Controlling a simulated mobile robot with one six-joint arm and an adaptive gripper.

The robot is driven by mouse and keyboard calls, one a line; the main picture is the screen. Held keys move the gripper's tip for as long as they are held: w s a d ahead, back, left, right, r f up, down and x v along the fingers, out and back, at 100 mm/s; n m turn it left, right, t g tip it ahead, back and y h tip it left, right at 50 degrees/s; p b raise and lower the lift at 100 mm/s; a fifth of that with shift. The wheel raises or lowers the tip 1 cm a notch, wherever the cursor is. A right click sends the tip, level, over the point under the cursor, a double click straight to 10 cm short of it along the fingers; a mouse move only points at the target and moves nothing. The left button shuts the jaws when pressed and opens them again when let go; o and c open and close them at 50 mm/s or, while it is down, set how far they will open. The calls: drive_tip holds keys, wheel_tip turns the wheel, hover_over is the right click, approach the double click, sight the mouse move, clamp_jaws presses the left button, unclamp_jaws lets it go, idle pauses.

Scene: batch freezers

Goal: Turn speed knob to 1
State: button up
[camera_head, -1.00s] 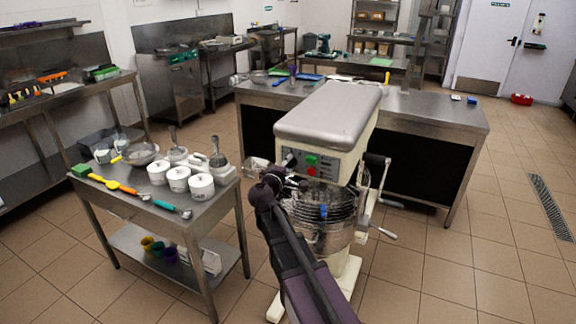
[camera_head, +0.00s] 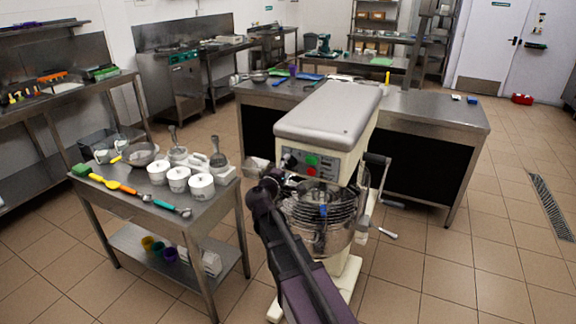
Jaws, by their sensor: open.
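The planetary mixer (camera_head: 330,115) stands in the centre, with a grey top cover and a cream body. Its front control panel (camera_head: 300,162) carries a green button (camera_head: 312,160) and a red button (camera_head: 311,171). Dark controls sit on the panel left of these buttons; I cannot make out which is the speed knob or its setting. My gripper (camera_head: 276,181) is just below and left of the panel, small and partly hidden by my arm. Its fingers are open. Whether it touches a control cannot be told.
The wire bowl guard (camera_head: 322,208) and bowl lie just right of my arm. A steel side table (camera_head: 130,190) with white pots (camera_head: 178,178) and utensils stands to the left. A steel counter (camera_head: 430,108) is behind the mixer.

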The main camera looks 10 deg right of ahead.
drive_tip(key=v, duration=1)
drive_tip(key=shift+a, duration=0.15)
drive_tip(key=shift+s, duration=0.1)
drive_tip(key=s+d+f+m+g+y, duration=0.2)
drive_tip(key=s+d+f+m+g, duration=0.55)
drive_tip(key=d+f, duration=0.3)
drive_tip(key=s+a+f+m+g+y, duration=0.3)
drive_tip(key=s+f+g+y, duration=0.4)
drive_tip(key=s, duration=0.4)
drive_tip(key=shift+s+a+f+y, duration=0.3)
drive_tip(key=shift+f+y, duration=0.25)
drive_tip(key=shift+y, duration=0.25)
drive_tip(key=shift+m, duration=0.25)
idle(0.9)
